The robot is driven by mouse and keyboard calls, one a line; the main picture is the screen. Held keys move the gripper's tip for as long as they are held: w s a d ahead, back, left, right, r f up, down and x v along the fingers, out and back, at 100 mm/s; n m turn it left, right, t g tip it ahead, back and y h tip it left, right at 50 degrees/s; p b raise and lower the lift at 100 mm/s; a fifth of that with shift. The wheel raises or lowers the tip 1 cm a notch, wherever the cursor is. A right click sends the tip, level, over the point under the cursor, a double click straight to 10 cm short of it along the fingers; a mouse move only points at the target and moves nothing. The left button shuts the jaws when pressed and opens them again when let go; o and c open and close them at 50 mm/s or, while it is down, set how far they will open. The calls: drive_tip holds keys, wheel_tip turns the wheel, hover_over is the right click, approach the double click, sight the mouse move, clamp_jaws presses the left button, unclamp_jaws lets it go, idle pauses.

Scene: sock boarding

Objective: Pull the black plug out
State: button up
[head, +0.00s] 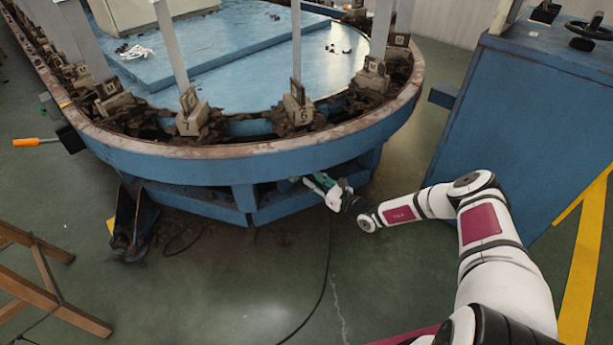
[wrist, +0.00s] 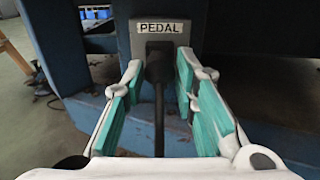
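The black plug (wrist: 158,66) sits in a grey socket box (wrist: 181,40) labelled PEDAL in the wrist view. A black cable (wrist: 159,120) runs down from it between my fingers. My gripper (wrist: 158,88) is open, with its green-padded fingers on either side of the plug and a visible gap on each side. In the head view my gripper (head: 318,183) reaches under the rim of the blue machine (head: 250,165). The plug is too small or hidden to make out there.
Blue machine posts and a lower ledge (head: 200,204) surround the gripper. A blue cabinet (head: 520,120) stands to the right. A black cable (head: 325,280) lies on the green floor. A wooden frame (head: 45,275) stands at the left, and the floor between is mostly clear.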

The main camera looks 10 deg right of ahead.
sight(312, 178)
drive_tip(key=shift+b+x, duration=0.85)
drive_tip(key=shift+x, duration=1.1)
drive_tip(key=shift+s+d, duration=0.1)
drive_tip(key=shift+s, duration=0.05)
idle(0.5)
clamp_jaws()
drive_tip(key=shift+o, duration=0.8)
unclamp_jaws()
drive_tip(key=shift+s+d, duration=0.1)
drive_tip(key=shift+p+v, duration=1.9)
drive_tip(key=shift+v, duration=1.65)
drive_tip(key=shift+s+d, duration=0.15)
drive_tip(key=shift+s, duration=0.1)
